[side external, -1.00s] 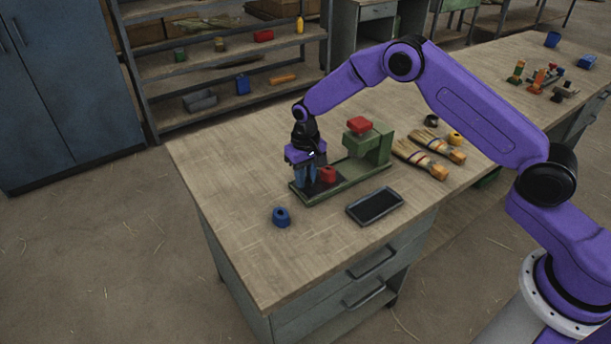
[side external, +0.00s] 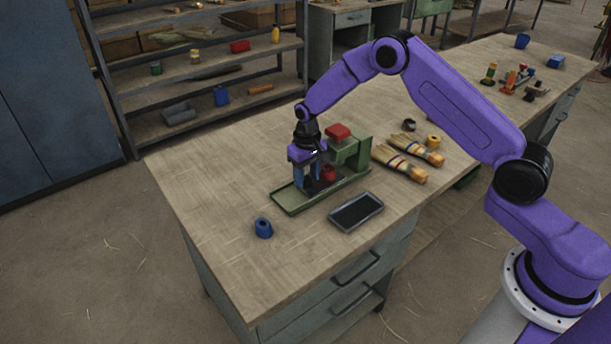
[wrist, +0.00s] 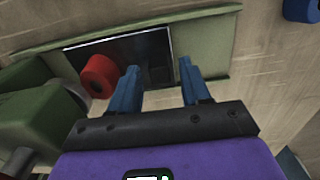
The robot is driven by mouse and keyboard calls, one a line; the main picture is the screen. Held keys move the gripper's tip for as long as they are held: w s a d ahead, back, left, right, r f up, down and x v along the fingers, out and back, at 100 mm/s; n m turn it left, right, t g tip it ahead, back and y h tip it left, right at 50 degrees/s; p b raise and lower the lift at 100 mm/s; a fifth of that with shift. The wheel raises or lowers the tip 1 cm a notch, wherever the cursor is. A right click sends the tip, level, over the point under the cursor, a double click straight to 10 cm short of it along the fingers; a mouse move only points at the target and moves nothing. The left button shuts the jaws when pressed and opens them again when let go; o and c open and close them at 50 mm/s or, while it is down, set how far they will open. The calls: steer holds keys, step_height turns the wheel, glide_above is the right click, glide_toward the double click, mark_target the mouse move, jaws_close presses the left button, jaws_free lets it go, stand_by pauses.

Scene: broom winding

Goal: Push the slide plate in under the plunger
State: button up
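The dark slide plate (wrist: 122,53) lies in the green base (wrist: 214,27) and carries a red cylinder (wrist: 98,76) and a small dark block (wrist: 158,75). The green press (side external: 353,151) with its red top (side external: 338,131) stands at the right end of the base. The red cylinder also shows in the side view (side external: 328,173), close by the press head. My gripper (side external: 307,187) points down over the plate. In the wrist view its blue fingers (wrist: 160,70) are apart, with the dark block between their tips and no clear grip on it. The plunger's lower end is hard to make out.
A dark tray (side external: 356,212) lies in front of the base and a blue ring (side external: 263,228) at the front left. The left of the bench is clear.

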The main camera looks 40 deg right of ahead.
steer(key=shift+r, duration=0.1)
step_height(320, 180, up, 17)
stand_by(0.8)
steer(key=shift+r, duration=0.1)
